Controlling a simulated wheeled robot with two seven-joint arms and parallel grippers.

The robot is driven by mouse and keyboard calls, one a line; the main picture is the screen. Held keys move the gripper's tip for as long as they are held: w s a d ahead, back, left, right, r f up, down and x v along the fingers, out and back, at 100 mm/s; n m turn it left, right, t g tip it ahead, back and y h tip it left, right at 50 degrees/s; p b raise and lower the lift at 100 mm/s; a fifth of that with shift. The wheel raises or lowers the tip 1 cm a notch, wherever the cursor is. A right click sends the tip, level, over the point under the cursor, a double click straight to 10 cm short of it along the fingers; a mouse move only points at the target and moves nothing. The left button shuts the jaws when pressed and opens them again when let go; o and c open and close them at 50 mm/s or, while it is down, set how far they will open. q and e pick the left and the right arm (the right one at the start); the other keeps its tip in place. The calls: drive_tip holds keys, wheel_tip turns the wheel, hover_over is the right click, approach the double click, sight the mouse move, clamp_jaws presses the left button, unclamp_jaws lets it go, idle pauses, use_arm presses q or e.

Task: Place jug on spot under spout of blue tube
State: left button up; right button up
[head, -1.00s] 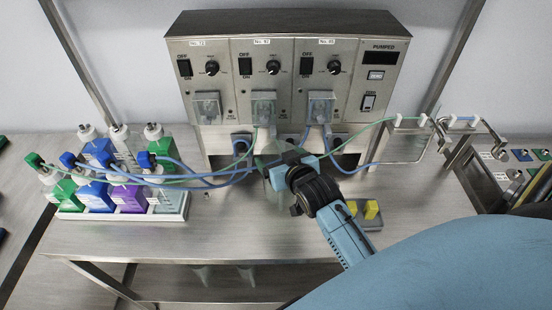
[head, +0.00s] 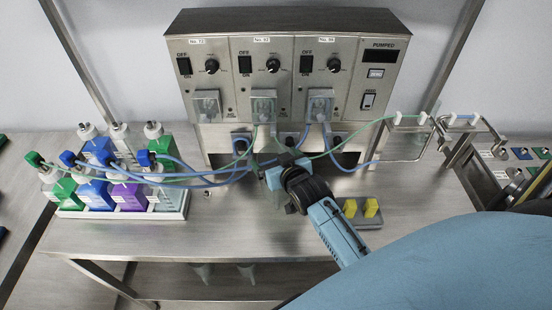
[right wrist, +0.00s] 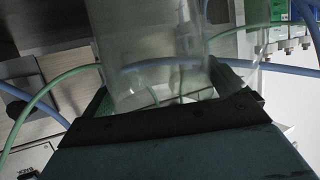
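The clear, see-through jug (right wrist: 150,50) fills the middle of the right wrist view, between the two fingers of my right gripper (right wrist: 160,98). The fingers appear closed on it. In the head view my right gripper (head: 274,172) is in front of the pump unit, and the jug is hardly visible there. Blue tubes (head: 205,185) run from the bottles past my gripper to the pumps. A blue tube (head: 352,168) continues right toward the metal tube holder (head: 410,158). The spout end and the spot under it are not clear. My left gripper is not in view.
The pump unit (head: 285,80) stands at the back. A rack (head: 180,212) with several capped bottles is at left. A small grey block with yellow pieces (head: 371,208) lies right of my gripper. Green tubes cross nearby. The front table is clear.

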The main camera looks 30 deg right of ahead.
drive_tip(key=shift+r, duration=0.1)
drive_tip(key=shift+s+r, duration=0.1)
drive_tip(key=shift+v, duration=6.45)
drive_tip(key=shift+x, duration=6.65)
